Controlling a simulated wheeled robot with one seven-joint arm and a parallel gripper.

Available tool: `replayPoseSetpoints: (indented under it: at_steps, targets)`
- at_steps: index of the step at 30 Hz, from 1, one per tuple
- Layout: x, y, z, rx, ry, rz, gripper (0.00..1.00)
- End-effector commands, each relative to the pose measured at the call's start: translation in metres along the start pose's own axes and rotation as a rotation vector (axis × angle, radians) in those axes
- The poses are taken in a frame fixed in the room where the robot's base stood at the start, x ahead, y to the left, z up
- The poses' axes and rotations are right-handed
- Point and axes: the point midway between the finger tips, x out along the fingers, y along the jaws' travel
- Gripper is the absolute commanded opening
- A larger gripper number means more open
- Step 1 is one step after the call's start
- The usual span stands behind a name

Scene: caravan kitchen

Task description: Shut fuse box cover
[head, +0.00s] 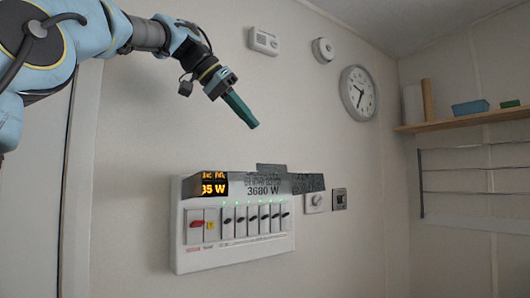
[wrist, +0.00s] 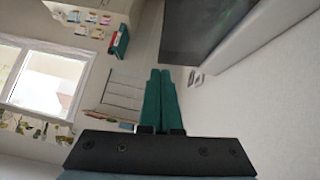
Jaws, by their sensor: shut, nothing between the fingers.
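The white fuse box (head: 283,246) is on the wall in the head view, with a row of switches and green lights showing. Its smoky grey cover (head: 295,183) stands raised at the top edge, sticking out from the wall, so the switches are uncovered. An orange "W" readout shows at its left end. My gripper (head: 250,122) is above the cover, apart from it, pointing down and right. Its green fingers are together and empty, also in the wrist view (wrist: 160,75). A dark panel at the wrist view's top right may be the cover; I cannot be sure.
A thermostat (head: 263,41), a round detector (head: 322,50) and a clock (head: 358,93) are on the wall above. A knob (head: 315,202) and a switch (head: 339,199) sit right of the fuse box. A shelf (head: 465,119) and rack are at the right. The space before the box looks clear.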

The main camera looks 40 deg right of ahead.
Motion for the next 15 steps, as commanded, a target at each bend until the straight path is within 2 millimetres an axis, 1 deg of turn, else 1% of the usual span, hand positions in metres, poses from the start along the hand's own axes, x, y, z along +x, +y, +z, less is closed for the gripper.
replayPoseSetpoints:
  at_steps: [1,8,10,15]
  targets:
    - [0.011,0.002,0.000,0.001,-0.003,0.003,0.00]
    - [0.057,0.001,0.000,-0.001,-0.004,0.001,0.00]
    - [0.063,0.001,0.009,-0.001,-0.003,-0.002,0.00]
    - [0.075,0.001,0.021,-0.001,-0.002,-0.001,0.00]
